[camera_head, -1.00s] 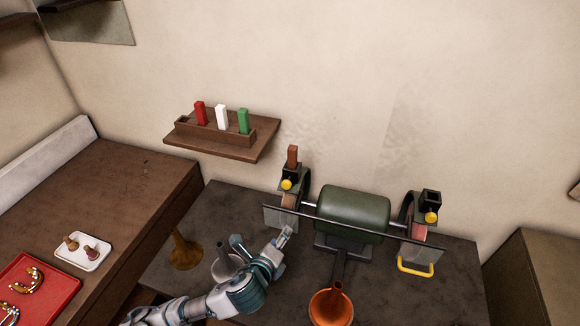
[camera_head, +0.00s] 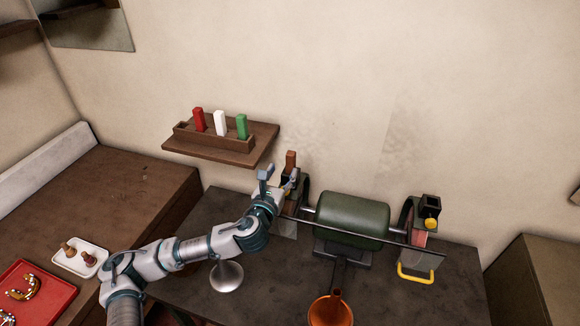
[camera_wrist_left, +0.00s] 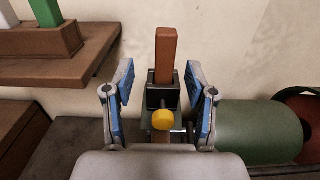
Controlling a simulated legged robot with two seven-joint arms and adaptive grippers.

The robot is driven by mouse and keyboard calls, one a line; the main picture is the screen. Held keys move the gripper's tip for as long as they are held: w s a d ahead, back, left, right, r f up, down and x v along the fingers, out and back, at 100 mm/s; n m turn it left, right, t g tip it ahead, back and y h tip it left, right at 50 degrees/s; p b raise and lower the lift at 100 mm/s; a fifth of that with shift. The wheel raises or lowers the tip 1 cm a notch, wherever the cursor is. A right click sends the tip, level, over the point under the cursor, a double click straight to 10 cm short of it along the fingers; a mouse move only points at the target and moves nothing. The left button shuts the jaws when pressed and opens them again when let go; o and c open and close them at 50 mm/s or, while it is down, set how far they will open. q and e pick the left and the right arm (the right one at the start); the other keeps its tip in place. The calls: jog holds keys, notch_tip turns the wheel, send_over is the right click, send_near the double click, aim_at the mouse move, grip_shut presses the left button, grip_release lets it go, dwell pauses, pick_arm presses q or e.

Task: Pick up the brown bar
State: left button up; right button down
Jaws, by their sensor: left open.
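The brown bar (camera_head: 291,160) stands upright in a dark square holder on the left end of the green grinder. In the left wrist view, the brown bar (camera_wrist_left: 166,56) rises from the black holder (camera_wrist_left: 163,92), which has a yellow knob (camera_wrist_left: 163,119) in front. My left gripper (camera_head: 279,177) is open just in front of the holder. In the left wrist view its blue-padded fingers (camera_wrist_left: 164,85) stand apart on either side of the bar and holder, with gaps on both sides. Part of the holder is hidden behind the gripper in the head view. My right gripper is not in view.
A wall shelf (camera_head: 262,143) with red, white and green bars in a rack is left of the gripper. The green grinder body (camera_head: 352,219) and a clear guard bar lie to the right. A red tray (camera_head: 40,305) lies lower left.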

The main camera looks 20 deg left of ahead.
aim_at(289, 162)
pick_arm(q)
jog(key=shift+w+d+r, duration=0.1)
jog(key=shift+w+d, duration=0.25)
jog(key=shift+w, duration=0.4)
jog(key=shift+w+d, duration=0.1)
jog(key=shift+w, duration=0.25)
jog(key=w+p, duration=0.1)
jog(key=w, duration=0.2)
jog(key=shift+w+r+p, duration=0.1)
jog(key=shift+w+p, duration=0.2)
jog(key=shift+w, duration=0.4)
jog(key=shift+w+a, duration=0.1)
jog(key=shift+a, duration=0.15)
jog(key=shift+d, duration=0.1)
jog(key=shift+c, duration=0.2)
jog(key=shift+d, duration=0.2)
jog(key=c, duration=0.8)
grip_shut()
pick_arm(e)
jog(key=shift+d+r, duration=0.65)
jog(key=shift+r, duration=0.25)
